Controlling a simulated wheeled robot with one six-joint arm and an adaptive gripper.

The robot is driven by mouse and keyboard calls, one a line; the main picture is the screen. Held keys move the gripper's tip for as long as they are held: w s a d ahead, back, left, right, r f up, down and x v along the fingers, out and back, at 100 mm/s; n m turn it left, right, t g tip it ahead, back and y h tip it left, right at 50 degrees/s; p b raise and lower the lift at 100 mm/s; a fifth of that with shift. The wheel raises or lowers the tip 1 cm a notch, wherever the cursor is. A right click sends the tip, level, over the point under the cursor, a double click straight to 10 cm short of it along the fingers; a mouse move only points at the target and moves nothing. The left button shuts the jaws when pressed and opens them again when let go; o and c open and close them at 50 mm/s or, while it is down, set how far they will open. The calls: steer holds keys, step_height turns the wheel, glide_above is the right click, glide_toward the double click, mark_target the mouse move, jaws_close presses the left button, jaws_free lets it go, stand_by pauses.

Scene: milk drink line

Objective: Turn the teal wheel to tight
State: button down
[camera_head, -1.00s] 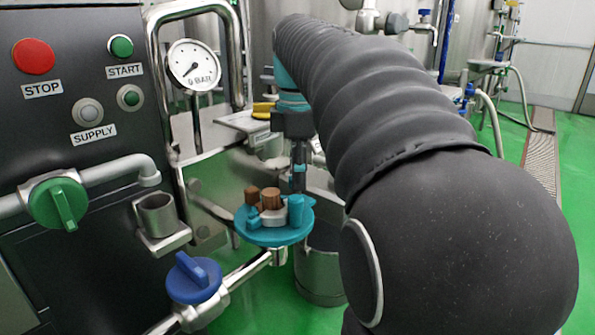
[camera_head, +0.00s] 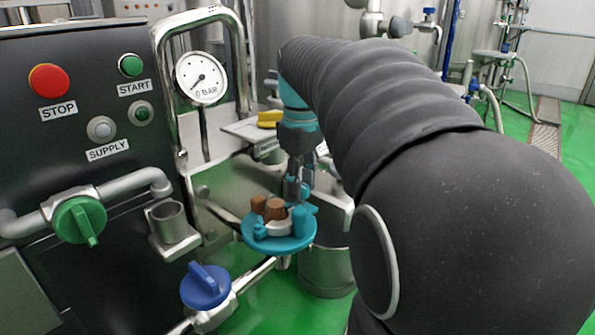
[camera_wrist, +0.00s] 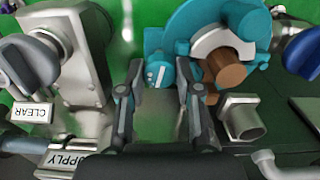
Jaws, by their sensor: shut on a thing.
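The teal wheel (camera_head: 262,243) lies roughly flat above a metal pipe in the middle of the head view, with brown and teal upright parts on its top. My gripper (camera_head: 297,198) points down at the wheel's far right edge. In the wrist view, the wheel (camera_wrist: 184,28) fills the top right. My gripper's two fingers (camera_wrist: 160,75) stand on either side of a short teal knob (camera_wrist: 156,73) at the wheel's edge and are shut on it. The contact itself is partly hidden. No tight mark on the wheel is readable.
A blue valve handle (camera_head: 205,287) is front left of the wheel. A metal cup holder (camera_head: 170,222) and a green valve handle (camera_head: 79,220) are on the dark panel at left. A gauge (camera_head: 201,78) and bent pipe rise behind. A steel vessel (camera_head: 326,272) stands below right.

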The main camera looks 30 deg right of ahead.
steer(key=m+p, duration=0.2)
steer(key=m, duration=0.2)
steer(key=shift+r+m, duration=0.1)
steer(key=shift+m, duration=0.2)
steer(key=m+p, duration=0.2)
steer(key=m, duration=0.1)
steer(key=shift+m, duration=0.3)
steer(key=m+p, duration=0.1)
steer(key=m, duration=0.3)
steer(key=shift+p, duration=0.4)
steer(key=shift+f+m+p, duration=0.2)
steer(key=shift+m+p, duration=0.25)
steer(key=shift+m, duration=1.25)
steer(key=c, duration=0.8)
jaws_free()
steer(key=shift+r, duration=0.1)
